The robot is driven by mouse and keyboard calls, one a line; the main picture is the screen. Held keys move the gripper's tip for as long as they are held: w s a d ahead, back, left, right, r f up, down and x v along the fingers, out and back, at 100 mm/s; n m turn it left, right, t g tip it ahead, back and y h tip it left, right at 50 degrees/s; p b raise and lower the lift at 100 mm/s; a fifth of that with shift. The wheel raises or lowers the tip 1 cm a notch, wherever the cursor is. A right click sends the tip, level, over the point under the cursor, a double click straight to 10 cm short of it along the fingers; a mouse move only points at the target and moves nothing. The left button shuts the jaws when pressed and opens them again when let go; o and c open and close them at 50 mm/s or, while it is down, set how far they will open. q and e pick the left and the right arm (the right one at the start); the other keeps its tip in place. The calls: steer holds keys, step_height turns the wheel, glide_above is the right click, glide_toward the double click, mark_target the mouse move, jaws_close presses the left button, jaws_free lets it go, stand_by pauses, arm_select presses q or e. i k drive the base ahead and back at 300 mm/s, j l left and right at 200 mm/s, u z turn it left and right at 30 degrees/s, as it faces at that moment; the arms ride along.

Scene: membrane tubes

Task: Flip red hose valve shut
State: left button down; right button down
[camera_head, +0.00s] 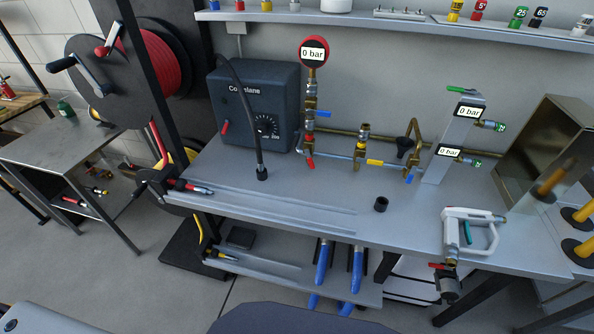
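A red hose on a reel (165,62) runs down at the left to the left front corner of the bench. Its end fitting, with a red part that looks like the valve lever (178,184), lies at that corner and points right, with a metal tip. The lever is too small to tell whether it stands open or shut. Another red lever (310,162) sits low on the brass pipework under a red gauge reading 0 bar (313,53). Neither of my grippers is in view.
A lower shelf (270,270) carries a yellow hose end (222,255). The bench front is mostly clear.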

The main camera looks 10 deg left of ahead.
mark_target(309, 157)
steer(key=k+j+u, duration=0.95)
steer(key=j, duration=0.1)
